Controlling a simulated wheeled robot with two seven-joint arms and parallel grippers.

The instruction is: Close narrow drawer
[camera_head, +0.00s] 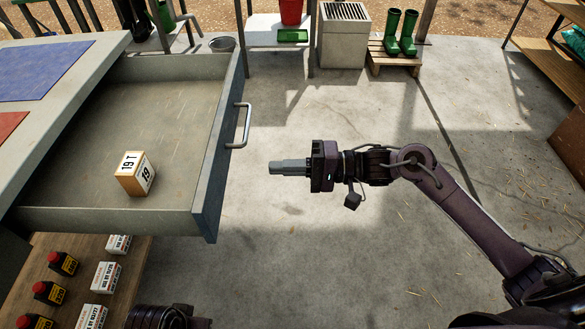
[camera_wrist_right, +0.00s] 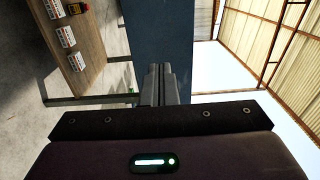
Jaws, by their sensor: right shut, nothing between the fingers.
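The drawer (camera_head: 205,185) stands pulled out of the grey workbench (camera_head: 60,125) on the left in the head view. It has a grey-blue front with a metal bar handle (camera_head: 242,126), and a small box marked 19 (camera_head: 136,173) sits inside it. My right gripper (camera_head: 271,167) is shut and empty, to the right of the drawer front and apart from it, a little nearer than the handle. In the right wrist view the shut fingers (camera_wrist_right: 161,84) point at the blue drawer front (camera_wrist_right: 158,35). My left gripper is not seen; only a dark arm part shows at the bottom edge.
A lower wooden shelf (camera_head: 125,260) holds white boxes (camera_head: 106,277) and red-capped bottles (camera_head: 63,263). Green boots (camera_head: 401,32) stand on a pallet (camera_head: 390,60) at the back. A wooden shelf (camera_head: 548,62) stands at the right. The concrete floor between is mostly clear.

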